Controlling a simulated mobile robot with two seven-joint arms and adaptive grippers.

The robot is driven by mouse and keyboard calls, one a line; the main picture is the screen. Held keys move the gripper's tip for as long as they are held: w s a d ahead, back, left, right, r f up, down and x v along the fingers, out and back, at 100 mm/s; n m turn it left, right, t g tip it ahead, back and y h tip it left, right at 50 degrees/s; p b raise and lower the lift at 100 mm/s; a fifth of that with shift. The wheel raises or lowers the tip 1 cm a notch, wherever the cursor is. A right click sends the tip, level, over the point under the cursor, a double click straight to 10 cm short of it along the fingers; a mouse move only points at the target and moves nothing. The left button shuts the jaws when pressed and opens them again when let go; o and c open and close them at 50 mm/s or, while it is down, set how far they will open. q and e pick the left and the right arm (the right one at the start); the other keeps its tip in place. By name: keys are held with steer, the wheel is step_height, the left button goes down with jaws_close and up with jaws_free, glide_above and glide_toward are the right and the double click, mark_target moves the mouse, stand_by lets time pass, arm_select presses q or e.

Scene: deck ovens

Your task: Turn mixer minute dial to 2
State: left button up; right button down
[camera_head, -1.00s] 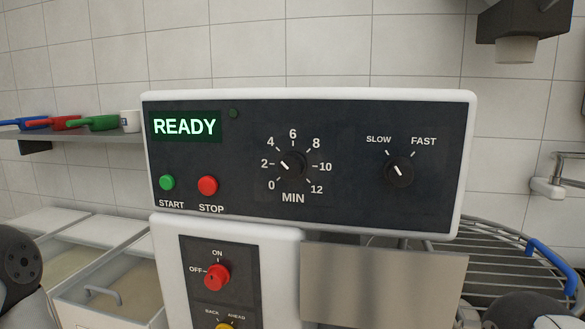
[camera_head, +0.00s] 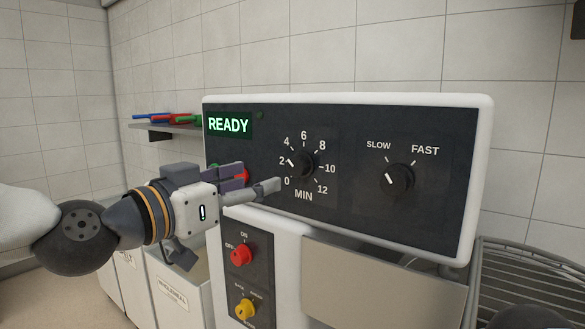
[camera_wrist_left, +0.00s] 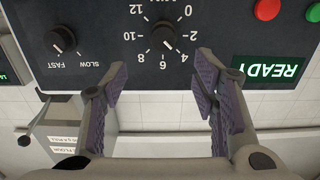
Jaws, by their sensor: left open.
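The mixer's minute dial (camera_head: 300,164) is a black knob on the dark control panel (camera_head: 345,215), ringed by marks from 0 to 12. My left gripper (camera_head: 258,181) is open and empty in front of the panel, left of and slightly below the dial. My right gripper is out of view.
The speed dial (camera_head: 397,179) sits right of the minute dial. The green READY display (camera_head: 228,125) is at upper left. A red power knob (camera_head: 241,254) and a yellow knob (camera_head: 245,309) are below. A wire rack (camera_head: 530,262) stands at right.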

mark_target(294, 165)
arm_select(q)
steer(key=b+x, duration=0.1)
steer(key=x, duration=1)
steer(key=shift+w+a, duration=0.15)
steer(key=shift+w, duration=0.15)
steer(key=shift+w+d, duration=0.25)
steer(key=shift+w, duration=0.05)
steer(key=c, duration=1.2)
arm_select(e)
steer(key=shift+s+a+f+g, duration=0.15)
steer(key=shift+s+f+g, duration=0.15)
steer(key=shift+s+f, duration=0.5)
